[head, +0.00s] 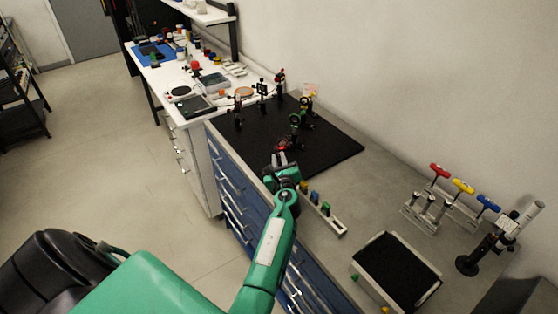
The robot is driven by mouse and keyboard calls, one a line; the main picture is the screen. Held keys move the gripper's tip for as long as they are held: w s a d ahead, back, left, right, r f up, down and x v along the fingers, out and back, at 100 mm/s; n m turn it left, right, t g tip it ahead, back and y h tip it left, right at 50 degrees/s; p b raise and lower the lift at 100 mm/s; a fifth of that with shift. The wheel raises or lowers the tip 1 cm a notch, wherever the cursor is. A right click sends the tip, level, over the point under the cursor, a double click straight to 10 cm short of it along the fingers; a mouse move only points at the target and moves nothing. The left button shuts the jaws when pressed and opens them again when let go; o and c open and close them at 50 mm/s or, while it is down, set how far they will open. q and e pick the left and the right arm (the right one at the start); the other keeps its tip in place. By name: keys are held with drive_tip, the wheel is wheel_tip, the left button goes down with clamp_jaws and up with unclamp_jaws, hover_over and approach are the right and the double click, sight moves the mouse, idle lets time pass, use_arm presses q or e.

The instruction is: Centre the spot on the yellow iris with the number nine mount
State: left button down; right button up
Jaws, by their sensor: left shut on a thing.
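My left gripper (282,158) reaches over the front edge of the black breadboard (335,150). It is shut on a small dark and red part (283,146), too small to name. Several dark optic mounts stand upright on the board: one with green parts (296,125) just beyond my gripper, one with yellowish parts (307,106) behind it, and others further back, including a dark post mount (262,90) and a red-topped one (280,80). I cannot read a number nine on any mount, tell which is the yellow iris, or see the spot. My right gripper is not in view.
A rack (463,208) with red, yellow and blue T-handles stands at the right. In front are a black-lined tray (395,272) and a narrow holder (330,222) with coloured pieces. A white bench (205,125) with instruments lies beyond. The board's right side is clear.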

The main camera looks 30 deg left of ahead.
use_arm(q)
drive_tip(key=shift+f+n+b, duration=0.15)
drive_tip(key=shift+n+b, duration=0.55)
drive_tip(key=shift+n, duration=0.1)
drive_tip(key=shift+f+n+b, duration=0.1)
drive_tip(key=shift+n+b, duration=0.6)
drive_tip(key=shift+n, duration=0.1)
drive_tip(key=n+b, duration=0.4)
drive_tip(key=n, duration=0.1)
drive_tip(key=shift+r+n+b, duration=0.2)
drive_tip(key=shift+n+b, duration=1)
drive_tip(key=shift+n, duration=0.2)
drive_tip(key=c, duration=1.4)
unclamp_jaws()
drive_tip(key=shift+o, duration=0.2)
